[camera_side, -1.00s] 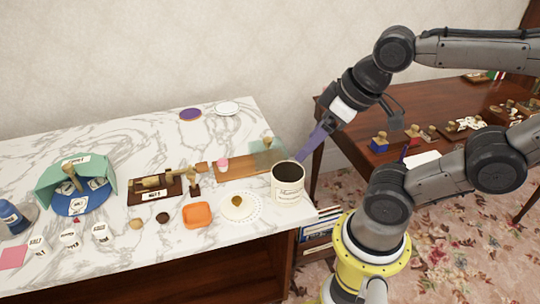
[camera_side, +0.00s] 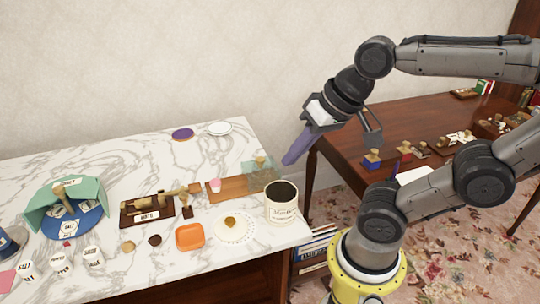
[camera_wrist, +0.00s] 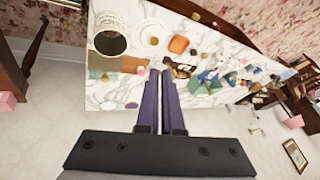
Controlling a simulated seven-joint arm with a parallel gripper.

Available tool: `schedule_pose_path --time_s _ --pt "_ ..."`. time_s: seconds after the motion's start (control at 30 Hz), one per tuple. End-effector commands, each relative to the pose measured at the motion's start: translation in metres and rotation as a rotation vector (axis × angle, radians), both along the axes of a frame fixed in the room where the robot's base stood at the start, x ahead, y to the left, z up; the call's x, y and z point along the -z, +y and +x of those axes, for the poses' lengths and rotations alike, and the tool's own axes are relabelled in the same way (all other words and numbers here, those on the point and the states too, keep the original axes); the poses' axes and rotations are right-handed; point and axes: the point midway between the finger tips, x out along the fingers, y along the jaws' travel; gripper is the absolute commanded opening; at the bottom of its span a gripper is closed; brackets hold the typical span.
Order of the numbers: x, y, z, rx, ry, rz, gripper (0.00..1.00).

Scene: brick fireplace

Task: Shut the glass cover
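The glass cover appears as a pale green see-through panel (camera_side: 256,172) at the right end of a wooden board (camera_side: 228,188), on the marble table. A small wooden knob (camera_side: 260,160) shows at it. Its exact tilt is hard to tell. A pink item (camera_side: 215,184) sits on the board's left end, outside the panel. In the wrist view the board (camera_wrist: 133,65) lies beyond my fingers, left of them. My gripper (camera_side: 288,160) is in the air right of the panel, near the table's right edge. Its purple fingers (camera_wrist: 160,73) lie close together with nothing between them.
A white mug (camera_side: 281,210) with dark contents stands in front of the panel. A doily plate (camera_side: 234,236), an orange dish (camera_side: 190,236) and a brass instrument (camera_side: 147,206) lie to the left. The marble behind the board is mostly clear; two small discs lie at the back.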

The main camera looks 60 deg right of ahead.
Motion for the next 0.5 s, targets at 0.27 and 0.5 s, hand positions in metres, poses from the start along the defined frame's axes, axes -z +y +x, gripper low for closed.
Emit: schedule_pose_path --time_s 0.27,0.5 --pt "-0.007 -0.033 0.069 0.715 0.144 0.404 0.0" --pt "0.025 -0.13 0.124 1.404 0.269 0.734 0.0"
